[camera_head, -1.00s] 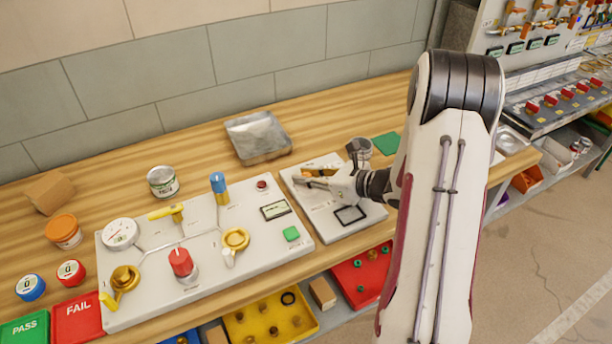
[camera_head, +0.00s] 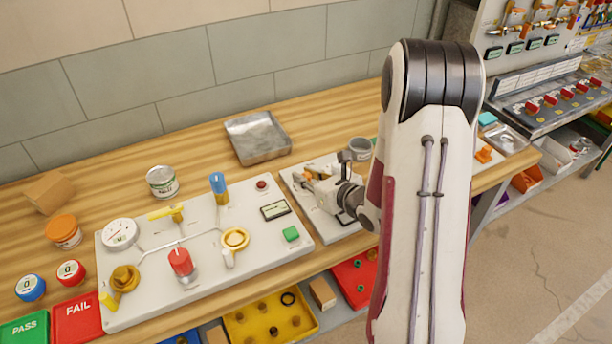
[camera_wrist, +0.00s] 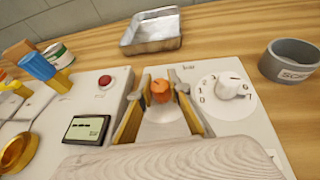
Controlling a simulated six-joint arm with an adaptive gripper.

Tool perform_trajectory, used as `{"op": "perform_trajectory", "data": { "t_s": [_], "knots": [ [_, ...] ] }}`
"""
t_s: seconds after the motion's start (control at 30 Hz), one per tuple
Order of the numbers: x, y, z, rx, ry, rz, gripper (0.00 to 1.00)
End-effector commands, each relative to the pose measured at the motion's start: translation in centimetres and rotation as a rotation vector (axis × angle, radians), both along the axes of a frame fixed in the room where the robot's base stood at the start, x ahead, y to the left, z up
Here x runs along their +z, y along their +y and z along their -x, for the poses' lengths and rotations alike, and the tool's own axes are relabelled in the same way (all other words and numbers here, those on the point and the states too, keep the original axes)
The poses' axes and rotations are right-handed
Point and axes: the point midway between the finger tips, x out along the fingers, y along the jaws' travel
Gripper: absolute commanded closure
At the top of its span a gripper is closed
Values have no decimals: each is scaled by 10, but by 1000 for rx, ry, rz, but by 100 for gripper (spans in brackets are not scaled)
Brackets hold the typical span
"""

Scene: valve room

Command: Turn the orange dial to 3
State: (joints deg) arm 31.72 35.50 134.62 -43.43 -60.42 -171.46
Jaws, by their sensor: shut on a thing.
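The orange dial (camera_wrist: 160,92) stands on a white panel (camera_wrist: 243,138) and sits between my gripper's fingertips in the wrist view. My gripper (camera_wrist: 160,88) is shut on it, one finger on each side. Any scale around the orange dial is hidden by the fingers. To its right on the same panel is a white knob (camera_wrist: 232,88) on a round numbered scale. In the head view my gripper (camera_head: 308,178) is low over this smaller panel, and my arm covers the panel's right part.
A larger panel (camera_head: 150,299) to the left carries a red knob (camera_head: 180,262), a blue-topped handle (camera_head: 219,188), yellow valves and a gauge. A metal tray (camera_head: 258,139) lies behind. A grey cup (camera_wrist: 290,62) stands right of the small panel.

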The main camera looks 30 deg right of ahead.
Motion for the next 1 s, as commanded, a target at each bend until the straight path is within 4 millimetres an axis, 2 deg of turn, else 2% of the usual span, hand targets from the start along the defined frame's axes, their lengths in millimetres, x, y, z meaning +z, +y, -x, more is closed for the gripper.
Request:
{"op": "perform_trajectory", "data": {
  "t_s": [0.03,0.47,0.5,0.53,1.0],
  "knots": [
    [-7,0,4,-6,20,-2,100],
    [-7,0,4,-12,20,-4,100],
    [-7,0,4,-12,20,-4,74],
    [-7,0,4,-12,20,-4,67],
    [-3,0,3,-9,9,-1,64]
  ]
}}
